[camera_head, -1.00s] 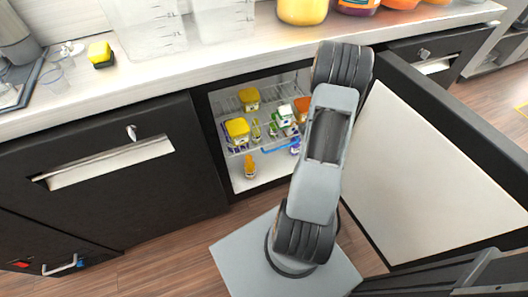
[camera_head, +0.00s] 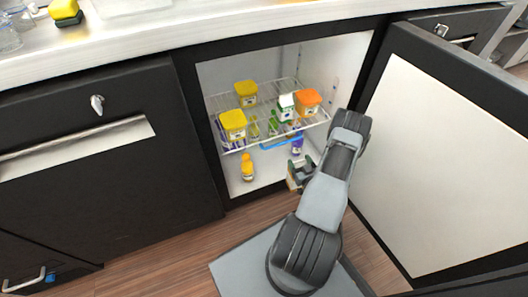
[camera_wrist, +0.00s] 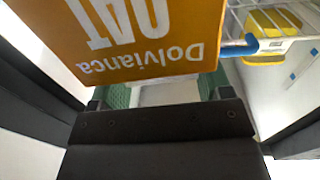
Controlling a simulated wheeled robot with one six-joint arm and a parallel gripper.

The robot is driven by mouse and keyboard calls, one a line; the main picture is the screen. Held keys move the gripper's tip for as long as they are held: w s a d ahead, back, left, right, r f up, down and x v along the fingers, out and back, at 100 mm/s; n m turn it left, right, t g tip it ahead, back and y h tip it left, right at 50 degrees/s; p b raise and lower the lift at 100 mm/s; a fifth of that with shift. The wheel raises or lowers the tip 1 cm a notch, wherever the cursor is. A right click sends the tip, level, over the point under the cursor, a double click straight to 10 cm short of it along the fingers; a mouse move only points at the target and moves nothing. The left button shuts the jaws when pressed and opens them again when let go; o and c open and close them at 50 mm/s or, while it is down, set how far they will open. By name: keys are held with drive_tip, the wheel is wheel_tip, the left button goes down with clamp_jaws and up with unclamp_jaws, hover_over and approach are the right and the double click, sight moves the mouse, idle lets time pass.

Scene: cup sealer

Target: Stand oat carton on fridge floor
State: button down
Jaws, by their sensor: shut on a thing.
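The oat carton (camera_wrist: 140,45) is orange with white lettering, large in the wrist view, its print upside down in that picture. My gripper (camera_wrist: 162,92) is shut on it, with green finger pads at its sides. In the head view my gripper (camera_head: 300,174) is low at the right part of the fridge opening, below the wire shelf. There my arm hides most of the carton. The fridge floor (camera_head: 268,168) is white, with bare room between an orange bottle (camera_head: 247,169) and my gripper. I cannot tell whether the carton touches the floor.
The open door (camera_head: 430,165) stands on the right. A purple bottle (camera_head: 297,145) is near my gripper.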

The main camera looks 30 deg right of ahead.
drive_tip(key=shift+s+a+f+n+y+b, duration=0.1)
drive_tip(key=shift+a+f+n+y+b, duration=0.25)
drive_tip(key=shift+a+f+y, duration=0.3)
drive_tip(key=shift+w+a+f, duration=0.15)
drive_tip(key=shift+w+f, duration=0.05)
drive_tip(key=shift+w, duration=0.1)
drive_tip(key=w+d+b, duration=0.2)
drive_tip(key=w+b, duration=0.4)
drive_tip(key=w, duration=1.1)
drive_tip(key=shift+d+f, duration=0.15)
drive_tip(key=shift+f, duration=0.2)
drive_tip(key=shift+c, duration=0.3)
unclamp_jaws()
drive_tip(key=shift+s+f, duration=0.1)
